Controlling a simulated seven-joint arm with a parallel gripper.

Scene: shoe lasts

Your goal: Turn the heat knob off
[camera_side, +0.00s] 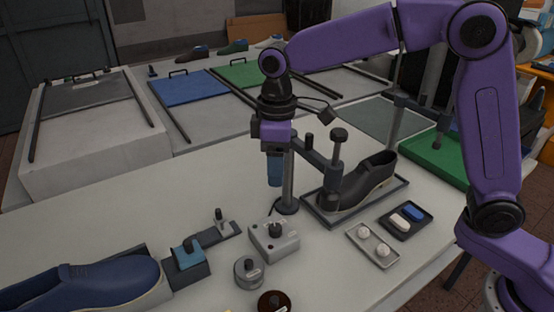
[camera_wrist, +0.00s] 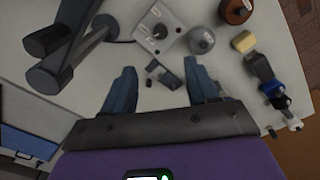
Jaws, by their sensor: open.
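A pale grey control box (camera_side: 288,244) sits on the white table and carries a black knob (camera_side: 274,229), which I take for the heat knob. In the wrist view the box (camera_wrist: 175,43) and the knob (camera_wrist: 160,31) lie beyond my fingertips, with small dial marks that I cannot read. My gripper (camera_side: 275,183) points down, above and behind the box, apart from it. In the wrist view my gripper (camera_wrist: 159,68) is open, its two blue fingers wide apart with nothing held.
A clamp post (camera_side: 288,185) stands close behind the box, by a black shoe (camera_side: 357,180) on a tray. A round grey pot (camera_side: 248,272), a dark red round piece (camera_side: 273,302) and a small bracket (camera_side: 215,232) are nearby. A blue shoe (camera_side: 80,285) lies left.

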